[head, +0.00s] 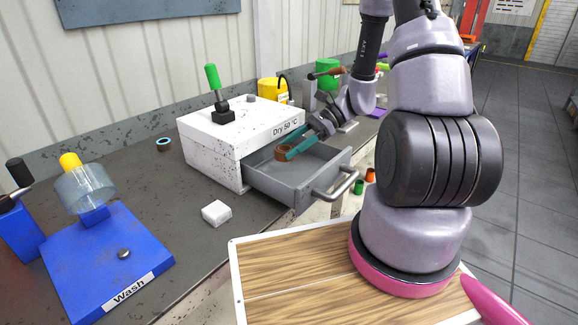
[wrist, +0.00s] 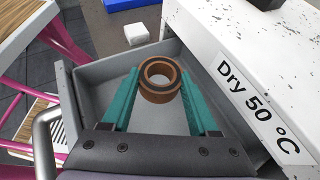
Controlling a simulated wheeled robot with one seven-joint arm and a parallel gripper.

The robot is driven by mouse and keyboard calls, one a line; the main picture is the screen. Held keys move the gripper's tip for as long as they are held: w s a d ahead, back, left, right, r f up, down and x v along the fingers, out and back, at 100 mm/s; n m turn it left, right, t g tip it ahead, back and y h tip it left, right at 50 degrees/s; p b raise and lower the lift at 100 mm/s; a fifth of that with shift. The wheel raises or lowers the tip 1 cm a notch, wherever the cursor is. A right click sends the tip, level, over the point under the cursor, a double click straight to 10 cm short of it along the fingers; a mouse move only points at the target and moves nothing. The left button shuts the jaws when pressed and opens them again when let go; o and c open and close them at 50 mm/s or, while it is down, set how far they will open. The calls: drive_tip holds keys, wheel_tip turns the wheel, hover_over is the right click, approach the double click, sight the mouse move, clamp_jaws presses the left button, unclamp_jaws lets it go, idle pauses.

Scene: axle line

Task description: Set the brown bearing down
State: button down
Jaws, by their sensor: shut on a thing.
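The brown bearing (head: 283,153) is a short ring with an open bore. In the wrist view the bearing (wrist: 160,91) sits between the tips of my gripper's two teal fingers (wrist: 160,82). My gripper (head: 292,150) is shut on it, inside the outline of the open grey drawer (head: 272,183). The wrist view shows the grey drawer floor (wrist: 155,122) around and below the bearing. I cannot tell whether the bearing touches the floor. The drawer belongs to the white box (head: 232,135) labelled "Dry 50 °C".
A white block (head: 216,213) lies on the bench before the drawer. A blue "Wash" station (head: 105,260) stands at left. A blue ring (head: 163,144) lies behind. The drawer's handle (head: 335,185) juts out toward the wood-topped surface (head: 300,280).

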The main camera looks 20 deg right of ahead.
sight(291, 176)
wheel_tip(291, 176, down, 6)
drive_tip(key=shift+w+f, duration=0.1)
drive_tip(key=shift+f, duration=0.15)
drive_tip(key=shift+f, duration=0.2)
drive_tip(key=shift+c, duration=0.8)
unclamp_jaws()
drive_tip(key=shift+r, duration=0.1)
